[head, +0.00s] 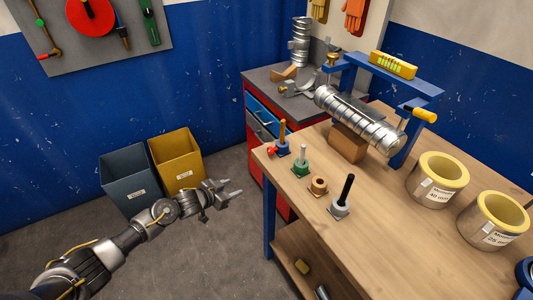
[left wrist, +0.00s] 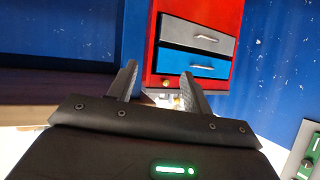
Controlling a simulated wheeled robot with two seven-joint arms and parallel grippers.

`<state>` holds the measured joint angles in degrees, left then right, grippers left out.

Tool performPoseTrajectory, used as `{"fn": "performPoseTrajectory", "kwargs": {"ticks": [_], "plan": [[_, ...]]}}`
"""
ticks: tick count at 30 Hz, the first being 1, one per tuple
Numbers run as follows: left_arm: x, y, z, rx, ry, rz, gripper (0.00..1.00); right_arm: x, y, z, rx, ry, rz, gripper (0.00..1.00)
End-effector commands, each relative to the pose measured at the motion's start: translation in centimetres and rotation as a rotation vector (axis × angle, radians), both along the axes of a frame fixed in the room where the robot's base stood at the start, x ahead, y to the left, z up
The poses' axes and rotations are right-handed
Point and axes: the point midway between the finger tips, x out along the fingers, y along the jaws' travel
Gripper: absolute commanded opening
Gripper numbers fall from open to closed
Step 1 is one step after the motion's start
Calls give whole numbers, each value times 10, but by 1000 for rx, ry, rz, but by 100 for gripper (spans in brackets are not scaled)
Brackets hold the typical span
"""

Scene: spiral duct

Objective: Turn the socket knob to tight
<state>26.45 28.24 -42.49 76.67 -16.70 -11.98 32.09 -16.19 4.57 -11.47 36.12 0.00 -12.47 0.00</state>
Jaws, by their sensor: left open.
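My left gripper (head: 232,190) is open and empty, held over the floor left of the workbench, well away from anything on it. Its two fingers also show apart in the left wrist view (left wrist: 158,76). I cannot tell for sure which part is the socket knob. A ribbed metal duct (head: 362,120) lies tilted on a wooden block inside a blue frame (head: 415,92) on the bench. A small brass knob (head: 332,59) is at the frame's left end, and a yellow handle (head: 420,114) is at its right. My right gripper is not in view.
Several small upright pieces stand along the bench's (head: 375,208) left edge, including a black-handled one (head: 343,194). Two yellow-rimmed rolls (head: 437,180) stand at the right. A red cabinet (left wrist: 194,15) is behind the bench. Two bins (head: 178,158) stand on the floor by the wall.

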Motion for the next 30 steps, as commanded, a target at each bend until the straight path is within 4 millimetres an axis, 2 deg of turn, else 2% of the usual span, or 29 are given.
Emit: {"fn": "performPoseTrajectory", "kwargs": {"ticks": [1, 3, 6, 9, 13, 19, 23, 30], "plan": [[14, -12, 48, 2, -64, -73, 50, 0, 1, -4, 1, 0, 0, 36], [17, -27, 95, 1, -107, -151, 50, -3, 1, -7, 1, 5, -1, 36], [11, -41, 139, 11, -140, -233, 50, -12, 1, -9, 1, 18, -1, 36], [4, -48, 164, 19, -153, -281, 50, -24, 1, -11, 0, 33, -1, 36], [-2, -51, 175, 25, -155, -308, 50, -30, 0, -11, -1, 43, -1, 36], [0, -56, 175, 22, -154, -310, 50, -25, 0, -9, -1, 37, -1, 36], [11, -67, 171, 22, -156, -309, 50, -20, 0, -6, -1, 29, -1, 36], [39, -99, 154, 23, -156, -309, 50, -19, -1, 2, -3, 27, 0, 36]]}}
